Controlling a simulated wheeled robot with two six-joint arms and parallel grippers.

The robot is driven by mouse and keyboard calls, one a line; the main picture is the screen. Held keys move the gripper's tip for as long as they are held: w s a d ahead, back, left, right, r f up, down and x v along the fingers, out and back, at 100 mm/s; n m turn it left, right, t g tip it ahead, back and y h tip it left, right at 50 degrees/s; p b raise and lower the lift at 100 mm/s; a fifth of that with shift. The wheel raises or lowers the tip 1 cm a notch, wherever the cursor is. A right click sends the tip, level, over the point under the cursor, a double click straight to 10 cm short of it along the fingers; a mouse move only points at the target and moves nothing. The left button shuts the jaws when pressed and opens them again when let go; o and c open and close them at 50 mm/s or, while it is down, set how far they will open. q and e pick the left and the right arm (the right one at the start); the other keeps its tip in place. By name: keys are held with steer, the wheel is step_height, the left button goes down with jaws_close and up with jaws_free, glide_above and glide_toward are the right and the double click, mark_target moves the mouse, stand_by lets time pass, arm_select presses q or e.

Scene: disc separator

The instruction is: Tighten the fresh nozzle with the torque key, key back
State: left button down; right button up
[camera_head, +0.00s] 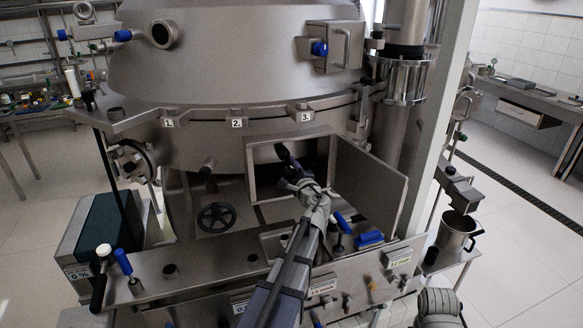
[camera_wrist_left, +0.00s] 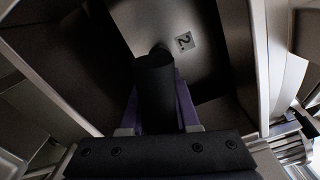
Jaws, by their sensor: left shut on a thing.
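My left gripper (camera_head: 292,172) reaches into an open steel box (camera_head: 262,153) on the front of the separator (camera_head: 230,60). In the left wrist view its purple fingers (camera_wrist_left: 158,115) are shut on a thick black handle (camera_wrist_left: 155,85), which looks like the torque key. The handle points away from the wrist toward a wall with a label 2 (camera_wrist_left: 184,41). A small dark round part (camera_wrist_left: 160,48) shows at its far end; I cannot tell whether this is the key's tip or the nozzle. The nozzle itself is not clearly visible.
The box's door (camera_head: 372,187) stands open to the right of my arm. A steel jug (camera_head: 456,232) is at the right.

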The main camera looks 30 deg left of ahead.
arm_select(q)
steer(key=m, duration=0.6)
steer(key=shift+a, duration=0.1)
steer(key=shift+s+d, duration=0.25)
steer(key=shift+d, duration=0.1)
stand_by(0.5)
steer(key=n, duration=0.4)
steer(key=shift+n, duration=0.3)
steer(key=n, duration=0.5)
